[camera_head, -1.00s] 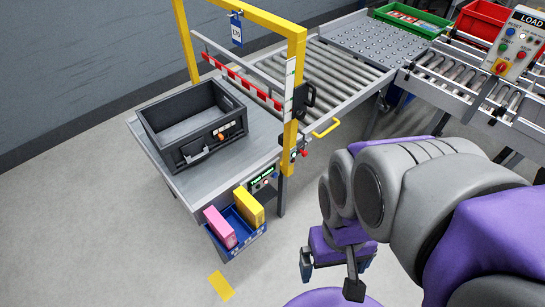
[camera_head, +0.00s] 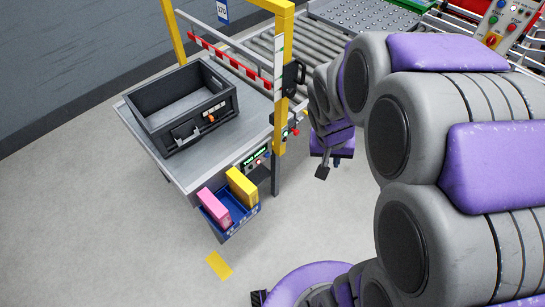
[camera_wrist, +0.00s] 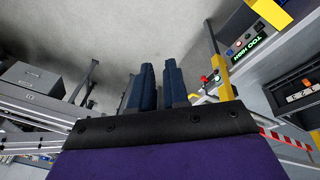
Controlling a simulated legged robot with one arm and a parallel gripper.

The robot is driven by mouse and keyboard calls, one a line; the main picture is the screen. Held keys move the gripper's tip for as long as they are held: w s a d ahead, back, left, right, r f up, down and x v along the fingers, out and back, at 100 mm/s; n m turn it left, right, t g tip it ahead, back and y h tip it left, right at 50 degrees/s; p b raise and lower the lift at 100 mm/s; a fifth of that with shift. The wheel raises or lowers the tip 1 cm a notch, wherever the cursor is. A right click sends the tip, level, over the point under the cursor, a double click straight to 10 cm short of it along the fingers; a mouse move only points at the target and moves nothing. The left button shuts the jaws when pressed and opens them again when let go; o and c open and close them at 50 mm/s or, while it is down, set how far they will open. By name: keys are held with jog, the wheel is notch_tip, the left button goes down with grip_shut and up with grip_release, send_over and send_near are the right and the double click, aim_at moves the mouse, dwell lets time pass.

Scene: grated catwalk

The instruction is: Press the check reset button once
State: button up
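A small control panel (camera_head: 256,160) with a lit green display and small buttons hangs at the table's front right corner. In the wrist view, the panel (camera_wrist: 246,45) shows at upper right, its display reading "TOO HIGH". I cannot read any label naming the check reset button. Red and pale knobs (camera_head: 291,132) stick out by the yellow post; the wrist view shows a red knob and a green one (camera_wrist: 211,79) there. My gripper (camera_wrist: 158,66) has two dark blue fingers with a narrow gap and nothing between them. It is right of the post, apart from the panel.
A black crate (camera_head: 181,125) sits on the grey table. A blue bin (camera_head: 228,222) with pink and yellow boxes hangs below its front edge. The yellow gate post (camera_head: 282,80) stands beside the roller conveyor (camera_head: 325,45). A LOAD panel (camera_head: 505,25) is at upper right.

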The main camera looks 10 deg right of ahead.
aim_at(268, 155)
jog(key=w+d+f, duration=0.1)
jog(key=w+f, duration=0.1)
jog(key=w, duration=0.1)
jog(key=w+d+f+m+t, duration=0.1)
jog(key=w+f, duration=0.1)
jog(key=w, duration=0.2)
jog(key=w+d+f+t, duration=0.1)
jog(key=w+f, duration=0.1)
jog(key=w, duration=0.2)
jog(key=shift+w+d+f+m, duration=0.15)
jog(key=shift+d+f+m, duration=0.15)
jog(key=shift+d, duration=0.05)
grip_shut()
jog(key=w+f+m+t+y, duration=0.3)
jog(key=w+f, duration=1)
jog(key=f, duration=0.5)
jog(key=a+f+m+t+y, duration=0.1)
jog(key=a+f+y, duration=0.3)
jog(key=f, duration=0.8)
jog(key=shift+s+a+m, duration=0.3)
jog(key=shift+a+m, duration=0.5)
jog(key=shift+a, duration=0.05)
jog(key=shift+f, duration=0.1)
jog(key=w+a+f+b, duration=0.3)
jog(key=w+a+f, duration=0.3)
jog(key=w, duration=0.3)
jog(key=shift+w+a+f+b, duration=0.2)
jog(key=shift+w+f+b, duration=0.05)
jog(key=shift+f+b, duration=0.1)
